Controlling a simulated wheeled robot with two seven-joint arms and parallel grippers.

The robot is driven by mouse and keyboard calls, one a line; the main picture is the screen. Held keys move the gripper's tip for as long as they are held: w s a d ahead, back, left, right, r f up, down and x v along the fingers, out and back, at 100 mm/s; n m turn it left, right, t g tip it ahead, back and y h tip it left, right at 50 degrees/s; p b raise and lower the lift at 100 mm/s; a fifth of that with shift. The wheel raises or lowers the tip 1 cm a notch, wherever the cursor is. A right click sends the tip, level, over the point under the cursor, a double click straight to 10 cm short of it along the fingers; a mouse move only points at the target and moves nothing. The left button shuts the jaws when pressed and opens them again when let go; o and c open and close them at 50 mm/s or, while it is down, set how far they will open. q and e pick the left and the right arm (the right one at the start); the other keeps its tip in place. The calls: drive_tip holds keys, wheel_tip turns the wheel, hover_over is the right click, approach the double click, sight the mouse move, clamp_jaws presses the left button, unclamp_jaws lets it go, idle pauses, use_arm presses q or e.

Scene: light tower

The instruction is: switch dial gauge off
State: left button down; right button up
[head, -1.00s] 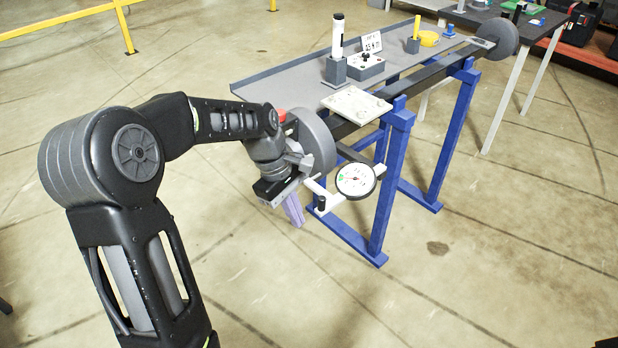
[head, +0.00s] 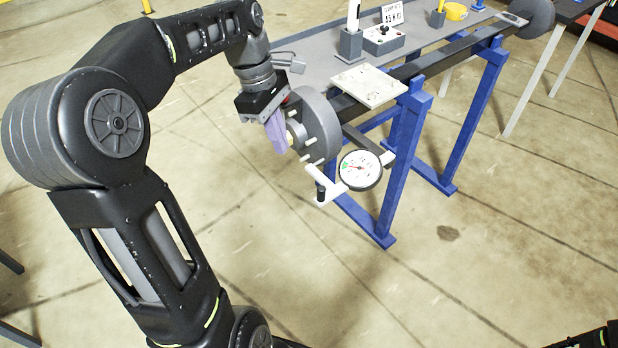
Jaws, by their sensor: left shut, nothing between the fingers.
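The dial gauge (head: 361,171) is a round white face with a black rim, a green patch and a red needle. It hangs on a white bracket (head: 328,190) with a small black knob, beside the end of the blue-legged stand. My left gripper (head: 277,136) has purple fingers, shut and empty. It is to the upper left of the gauge, apart from it, next to the grey wheel (head: 316,122) and its hub. The fingers overlap the hub's edge in the picture; I cannot tell if they touch it. My right gripper is out of view.
The conveyor-like bench (head: 320,62) on blue legs (head: 397,170) carries a pale plate (head: 368,86), a grey box with a black knob (head: 383,40), a dark block holding a white cylinder (head: 350,43) and a yellow round item (head: 455,11). The floor in front is clear.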

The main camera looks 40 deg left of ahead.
use_arm(q)
approach(315, 200)
drive_tip(key=a+f, duration=0.4)
drive_tip(key=f, duration=0.1)
drive_tip(key=shift+w+d+p, duration=0.2)
drive_tip(key=shift+d+p, duration=0.1)
drive_tip(key=shift+d, duration=0.8)
drive_tip(key=shift+w+d+p, duration=0.15)
drive_tip(key=shift+d+p, duration=0.15)
drive_tip(key=shift+d, duration=0.75)
drive_tip(key=shift+d, duration=0.1)
